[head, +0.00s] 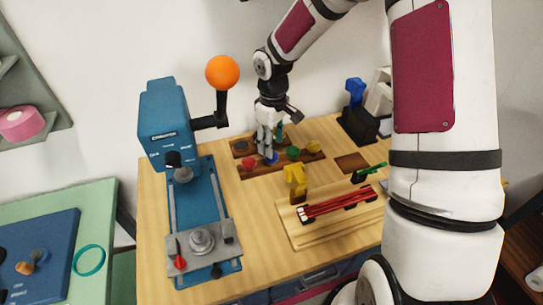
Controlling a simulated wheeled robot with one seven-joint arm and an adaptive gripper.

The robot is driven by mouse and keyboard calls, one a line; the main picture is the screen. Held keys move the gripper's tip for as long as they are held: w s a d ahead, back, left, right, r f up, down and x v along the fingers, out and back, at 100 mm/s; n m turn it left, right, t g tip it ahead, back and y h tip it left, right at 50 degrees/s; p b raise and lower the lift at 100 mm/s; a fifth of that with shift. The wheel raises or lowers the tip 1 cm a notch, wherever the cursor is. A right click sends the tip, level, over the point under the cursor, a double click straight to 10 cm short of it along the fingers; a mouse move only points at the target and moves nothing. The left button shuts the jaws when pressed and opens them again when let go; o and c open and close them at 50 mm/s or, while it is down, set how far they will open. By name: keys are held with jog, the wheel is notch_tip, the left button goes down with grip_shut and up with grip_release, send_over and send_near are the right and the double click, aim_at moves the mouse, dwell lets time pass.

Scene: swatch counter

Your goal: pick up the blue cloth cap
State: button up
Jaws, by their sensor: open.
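A small blue cap (272,159) sits on the dark brown wooden rack (246,171), among other small coloured pieces. My gripper (269,147) points down right above the blue cap, with its fingers open. The fingers hide part of the cap, and I cannot tell whether they touch it or reach around it.
Red (249,163), green (293,152) and yellow (313,146) pieces sit close by on the rack. A blue press with an orange ball (222,73) stands to the left. A yellow piece (295,180) and a tray with red rods (340,202) are in front.

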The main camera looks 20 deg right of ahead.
notch_tip(320, 180, down, 4)
jog(key=shift+w+a+f, duration=0.1)
jog(key=shift+a, duration=0.05)
jog(key=shift+c, duration=0.4)
jog(key=c, duration=0.3)
jog(key=shift+c, duration=0.2)
notch_tip(320, 180, up, 10)
